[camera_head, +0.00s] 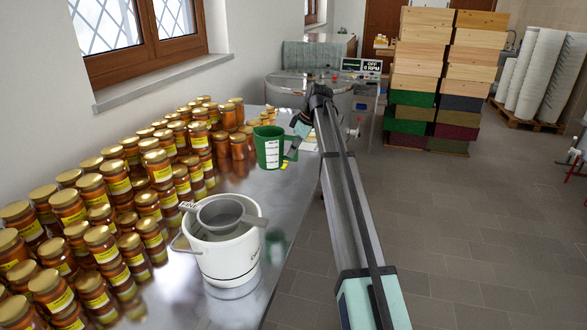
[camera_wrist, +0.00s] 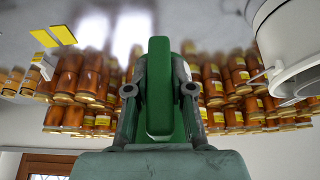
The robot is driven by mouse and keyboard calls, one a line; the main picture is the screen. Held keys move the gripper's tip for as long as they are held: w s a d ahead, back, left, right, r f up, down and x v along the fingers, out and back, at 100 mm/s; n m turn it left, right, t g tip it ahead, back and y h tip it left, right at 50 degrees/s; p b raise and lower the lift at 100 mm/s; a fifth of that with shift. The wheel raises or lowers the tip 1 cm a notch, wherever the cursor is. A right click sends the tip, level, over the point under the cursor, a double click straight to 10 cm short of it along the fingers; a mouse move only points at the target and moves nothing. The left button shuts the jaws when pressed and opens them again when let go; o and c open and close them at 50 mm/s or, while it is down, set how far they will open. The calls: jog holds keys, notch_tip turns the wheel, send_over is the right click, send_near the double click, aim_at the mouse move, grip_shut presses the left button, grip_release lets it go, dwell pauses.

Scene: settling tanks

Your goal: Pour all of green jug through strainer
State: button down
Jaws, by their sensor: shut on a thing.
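The green jug (camera_head: 270,148) is upright, with a white marked strip on its side. My gripper (camera_head: 298,135) is shut on its handle, at the jug's right side. In the wrist view the green handle (camera_wrist: 160,85) stands between the two fingers of my gripper (camera_wrist: 160,95). The jug appears raised above the steel table; its contents are hidden. The grey strainer (camera_head: 222,212) rests on top of the white bucket (camera_head: 228,255), nearer the camera and left of the jug. The bucket also shows at the upper right of the wrist view (camera_wrist: 290,45).
Rows of stacked honey jars (camera_head: 105,245) fill the left of the steel table (camera_head: 250,190), close to the bucket and behind the jug. A steel tank (camera_head: 295,88) stands beyond the table. Stacked wooden boxes (camera_head: 440,65) stand on the floor at the back right.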

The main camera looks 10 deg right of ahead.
aim_at(281, 152)
jog(key=a+r+p, duration=0.1)
jog(key=r, duration=0.1)
jog(key=a+r+p, duration=0.1)
jog(key=r, duration=0.1)
jog(key=shift+s+a, duration=0.2)
jog(key=s+a+r+n+g+p, duration=0.1)
jog(key=s+a+n+g+p, duration=0.2)
jog(key=s+a+n+p, duration=0.6)
jog(key=s+a+p, duration=0.5)
jog(key=s+a, duration=0.2)
jog(key=shift+r, duration=0.2)
jog(key=shift+a, duration=0.1)
jog(key=shift+y+b, duration=0.3)
jog(key=shift+b, duration=0.4)
jog(key=t+b, duration=0.1)
jog(key=w+t+b, duration=0.1)
jog(key=shift+a+r+y+b, duration=0.15)
jog(key=shift+r+y+b, duration=0.15)
jog(key=shift+b, duration=0.1)
